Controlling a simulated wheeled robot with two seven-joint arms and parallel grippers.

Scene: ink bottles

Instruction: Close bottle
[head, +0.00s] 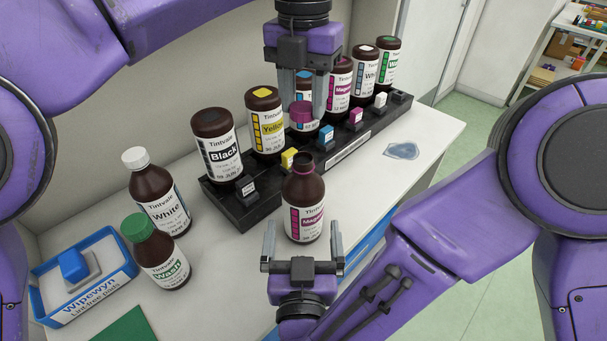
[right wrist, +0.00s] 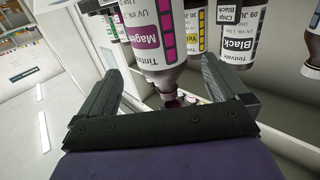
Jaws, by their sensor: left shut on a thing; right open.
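The open magenta bottle (head: 303,210) is dark brown with a magenta label and a bare neck. It stands upright on the counter in front of the black rack. It also shows upside down in the right wrist view (right wrist: 150,38). My left gripper (head: 302,104) is shut on a magenta cap (head: 302,117), held above the bottle's neck and apart from it. My right gripper (head: 302,236) is open, low at the near side of the bottle. Its two fingers point toward the bottle, one on either side, with gaps; in the right wrist view the fingers (right wrist: 175,82) flank it too.
White (head: 160,195) and Wash (head: 155,255) bottles stand left, near a blue wipes tray (head: 105,297). A clear bluish patch (head: 402,151) lies on the counter right.

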